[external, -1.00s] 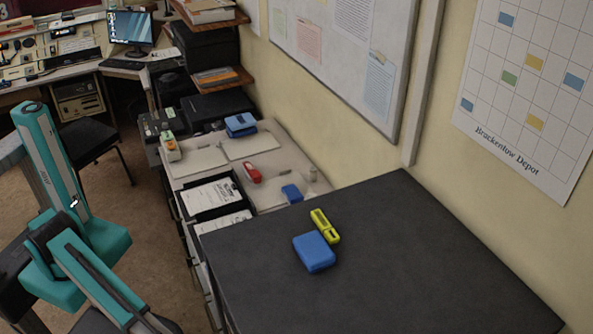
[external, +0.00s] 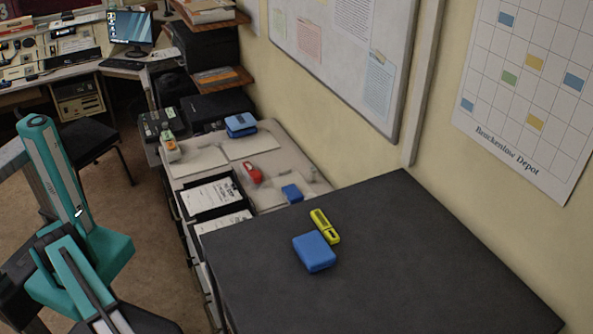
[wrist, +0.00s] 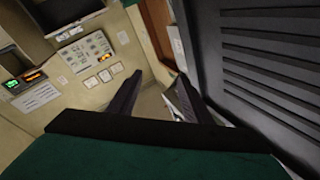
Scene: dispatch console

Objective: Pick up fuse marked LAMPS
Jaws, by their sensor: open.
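No LAMPS marking is legible in either view, so I cannot tell which thing is the fuse. A yellow block with dark markings (external: 324,226) lies on the dark cabinet top (external: 400,270), close beside a blue case (external: 314,251). A red object (external: 253,174) lies on the lighter counter behind. My gripper (wrist: 160,75) is open and empty in the wrist view, its two dark fingers apart. It points at a wall with panels, and none of these small objects shows there. In the external view only my arm links show at left; the gripper itself is not visible.
A dark slatted panel (wrist: 265,70) stands close at right in the wrist view. Most of the dark cabinet top is clear.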

